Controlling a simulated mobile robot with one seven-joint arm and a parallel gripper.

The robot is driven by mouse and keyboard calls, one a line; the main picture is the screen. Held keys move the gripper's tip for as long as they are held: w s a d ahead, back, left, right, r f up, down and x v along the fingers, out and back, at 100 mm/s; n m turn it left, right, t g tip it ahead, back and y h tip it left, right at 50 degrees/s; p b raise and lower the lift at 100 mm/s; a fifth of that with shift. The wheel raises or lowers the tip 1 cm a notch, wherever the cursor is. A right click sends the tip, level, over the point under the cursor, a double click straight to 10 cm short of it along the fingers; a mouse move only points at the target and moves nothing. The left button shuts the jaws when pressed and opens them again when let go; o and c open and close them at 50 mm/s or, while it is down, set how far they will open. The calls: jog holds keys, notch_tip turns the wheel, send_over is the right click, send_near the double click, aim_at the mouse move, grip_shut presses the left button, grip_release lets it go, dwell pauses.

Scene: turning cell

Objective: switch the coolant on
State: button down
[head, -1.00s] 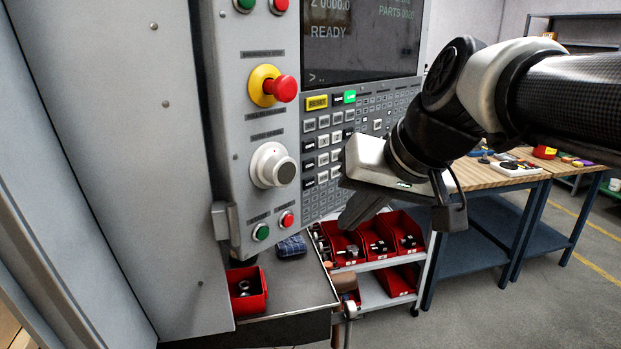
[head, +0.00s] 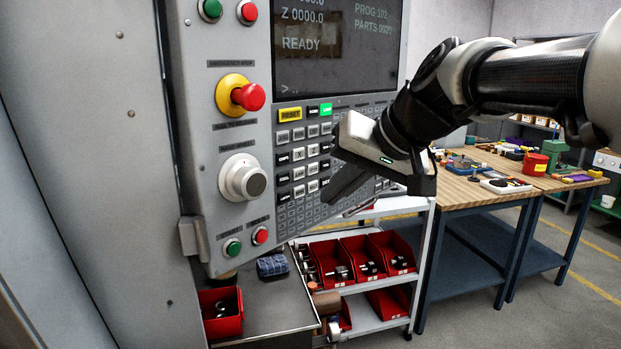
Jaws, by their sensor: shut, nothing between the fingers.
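The machine's control panel (head: 205,130) stands left of centre. It carries a keypad (head: 305,150) with a lit green key and a yellow RESET key under a dark screen (head: 335,45) reading READY. No label that I can read says coolant. A green button (head: 232,248) and a red button (head: 260,235) sit at the panel's lower end; their small labels are not clearly legible. Another green button (head: 210,9) and red button (head: 247,12) are at the top. My gripper (head: 331,196) is shut and empty, in front of the keypad's lower right, covering some keys.
A red emergency stop (head: 248,97) on a yellow base and a white handwheel (head: 243,178) stick out of the panel. A metal ledge (head: 275,300) with a red bin (head: 220,312) lies below. A trolley (head: 390,325) with red bins and a wooden workbench (head: 475,195) stand right.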

aim_at(301, 179)
jog(key=shift+w+a+p, duration=1.3)
jog(key=shift+w+a, duration=1.55)
jog(key=shift+a, duration=0.1)
jog(key=shift+w+a, duration=0.3)
jog(key=shift+w+a, duration=0.2)
jog(key=shift+a, duration=0.05)
dwell(0.6)
jog(key=shift+d, duration=0.1)
jog(key=shift+s+d+b, duration=0.3)
jog(key=shift+s+d, duration=0.15)
jog(key=shift+s, duration=0.05)
dwell(0.3)
jog(key=shift+s+d+b, duration=1.15)
jog(key=shift+s+d, duration=0.6)
jog(key=shift+d, duration=0.05)
